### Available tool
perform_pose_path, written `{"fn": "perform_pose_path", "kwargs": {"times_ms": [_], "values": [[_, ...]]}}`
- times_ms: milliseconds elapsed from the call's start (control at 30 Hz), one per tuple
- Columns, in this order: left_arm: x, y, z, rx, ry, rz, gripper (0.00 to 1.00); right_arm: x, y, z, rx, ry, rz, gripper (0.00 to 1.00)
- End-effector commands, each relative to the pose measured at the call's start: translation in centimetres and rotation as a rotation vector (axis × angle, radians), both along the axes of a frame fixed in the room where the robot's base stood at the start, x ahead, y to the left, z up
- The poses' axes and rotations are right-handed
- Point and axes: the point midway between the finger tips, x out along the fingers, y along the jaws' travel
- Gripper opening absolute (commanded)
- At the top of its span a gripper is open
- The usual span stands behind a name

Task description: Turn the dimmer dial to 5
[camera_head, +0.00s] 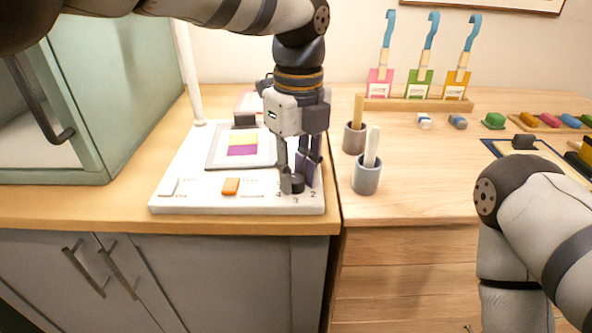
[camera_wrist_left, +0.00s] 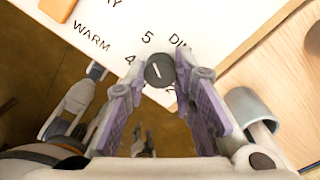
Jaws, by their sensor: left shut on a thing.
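The dimmer dial (camera_head: 297,183) is a small dark round knob on the front right corner of a white control board (camera_head: 230,207). In the left wrist view the dial (camera_wrist_left: 160,70) carries a short white line, with printed numbers around it. The line lies nearly upright, tilted slightly toward the printed 5 (camera_wrist_left: 147,38); which end is the pointer is unclear. My left gripper (camera_head: 298,180) reaches down from above and is shut on the dial. In the wrist view its purple-padded fingers (camera_wrist_left: 165,92) stand on either side. My right gripper is out of sight.
An orange switch (camera_head: 231,186) and a framed colour sample (camera_head: 242,150) are on the board. A grey cup with a pestle (camera_head: 367,178) stands right of the dial, with another cup (camera_head: 354,138) behind. A green cabinet (camera_head: 120,90) stands at left.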

Motion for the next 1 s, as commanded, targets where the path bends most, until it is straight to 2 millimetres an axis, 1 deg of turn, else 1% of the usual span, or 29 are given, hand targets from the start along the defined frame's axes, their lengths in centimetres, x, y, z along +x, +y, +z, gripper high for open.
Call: {"fn": "perform_pose_path", "kwargs": {"times_ms": [200, 600, 633, 667, 700, 1000], "values": [[-0.02, -0.02, -0.09, 0.0, 0.001, -0.034, 0.0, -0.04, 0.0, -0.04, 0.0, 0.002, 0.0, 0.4], [-0.04, -0.04, -0.09, 0.0, 0.001, -0.04, 0.0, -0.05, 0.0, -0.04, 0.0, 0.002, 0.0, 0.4], [-0.04, -0.04, -0.09, 0.0, 0.002, -0.04, 0.28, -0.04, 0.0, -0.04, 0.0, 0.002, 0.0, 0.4], [-0.04, -0.04, -0.09, 0.0, 0.002, -0.04, 0.35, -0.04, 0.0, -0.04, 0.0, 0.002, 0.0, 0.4], [-0.04, -0.04, -0.08, 0.0, 0.002, -0.04, 0.44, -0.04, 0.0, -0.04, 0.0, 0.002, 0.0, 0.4], [0.0, -0.04, 0.1, -0.001, -0.001, -0.038, 0.44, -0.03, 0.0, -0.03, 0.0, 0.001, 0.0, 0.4]]}}
